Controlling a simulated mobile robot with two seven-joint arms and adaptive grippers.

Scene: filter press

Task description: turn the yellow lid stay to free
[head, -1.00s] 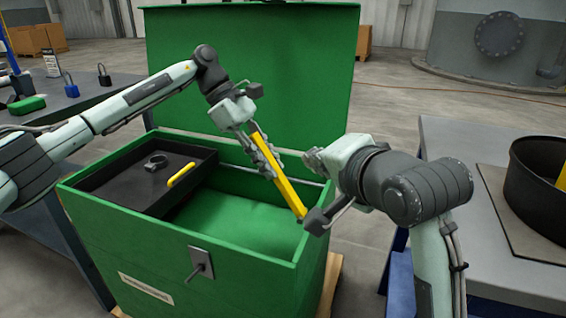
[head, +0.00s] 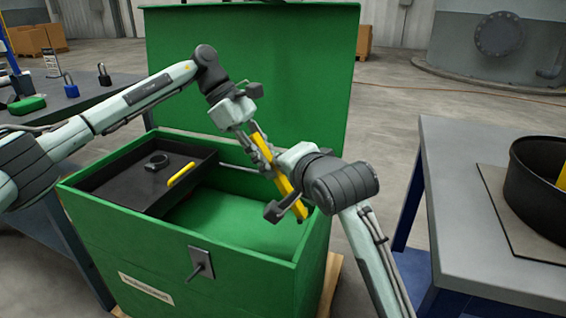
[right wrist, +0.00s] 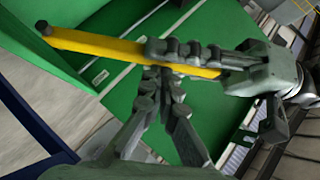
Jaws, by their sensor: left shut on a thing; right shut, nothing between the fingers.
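The yellow lid stay (head: 285,187) is a slanting bar at the right side of the green chest, under the raised lid (head: 255,70). My left gripper (head: 262,155) is shut on the stay; the right wrist view shows its fingers (right wrist: 187,55) along the bar (right wrist: 95,44). My right gripper (head: 276,166) is shut and empty beside the stay, close to the left fingers. In the right wrist view its fingertips (right wrist: 160,75) reach the bar's lower edge; I cannot tell whether they touch. Grippers hide part of the stay.
The green chest (head: 130,245) holds a black tray (head: 120,178) with a dark ring (head: 155,161) and a yellow handle (head: 181,174). A grey table (head: 450,200) with a black round pan (head: 535,195) stands right. A bench with padlocks (head: 71,90) stands left.

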